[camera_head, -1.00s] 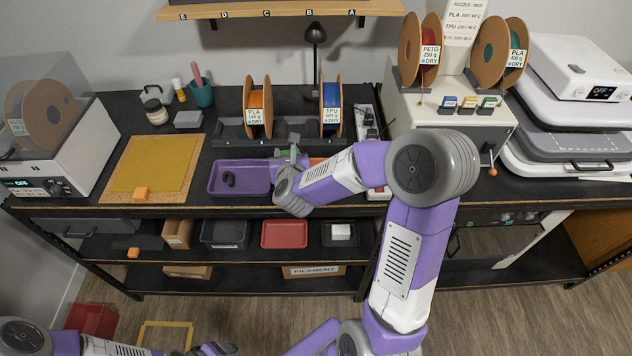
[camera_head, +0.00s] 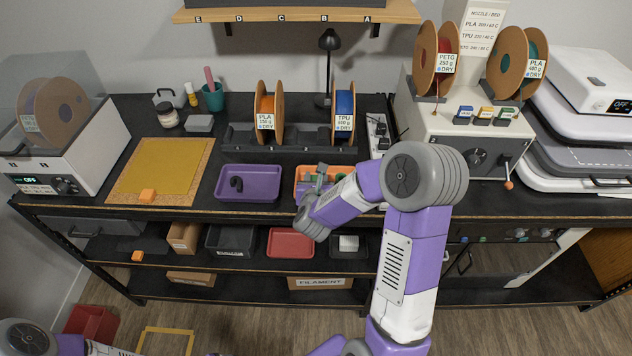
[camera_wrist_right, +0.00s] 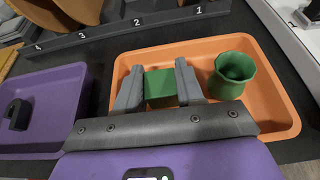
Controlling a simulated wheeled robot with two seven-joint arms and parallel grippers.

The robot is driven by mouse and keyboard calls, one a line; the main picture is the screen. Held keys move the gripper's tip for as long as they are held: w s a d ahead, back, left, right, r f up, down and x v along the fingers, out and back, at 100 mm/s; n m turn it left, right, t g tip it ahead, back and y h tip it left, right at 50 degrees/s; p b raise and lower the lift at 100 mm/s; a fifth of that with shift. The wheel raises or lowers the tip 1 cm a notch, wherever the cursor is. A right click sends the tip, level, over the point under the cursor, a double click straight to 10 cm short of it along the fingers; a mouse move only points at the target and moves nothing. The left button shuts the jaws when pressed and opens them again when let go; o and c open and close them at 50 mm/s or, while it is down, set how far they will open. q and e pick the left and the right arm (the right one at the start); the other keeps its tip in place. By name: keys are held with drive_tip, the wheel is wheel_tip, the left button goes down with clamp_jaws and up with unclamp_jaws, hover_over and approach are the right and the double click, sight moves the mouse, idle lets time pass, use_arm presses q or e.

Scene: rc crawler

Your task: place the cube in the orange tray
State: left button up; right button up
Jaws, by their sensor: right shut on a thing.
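The orange tray (camera_head: 303,186) sits near the front of the bench, partly hidden behind my right arm in the head view. In the right wrist view the tray (camera_wrist_right: 276,95) lies below my right gripper (camera_wrist_right: 160,88). That gripper is shut on a green cube (camera_wrist_right: 160,86), with a grey finger at each side. The cube appears within the tray's outline; I cannot tell whether it touches the floor. A green cup-like part (camera_wrist_right: 232,75) stands in the tray, right of the cube. In the head view my right gripper (camera_head: 318,178) is small. My left gripper is out of view.
A purple tray (camera_head: 262,195) with a dark hook-shaped part stands left of the orange tray. A spool rack (camera_head: 240,138) stands behind them. A power strip (camera_head: 378,135) stands back right.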

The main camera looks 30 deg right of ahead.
drive_tip(key=shift+f, duration=0.35)
drive_tip(key=shift+r, duration=0.1)
drive_tip(key=o, duration=1)
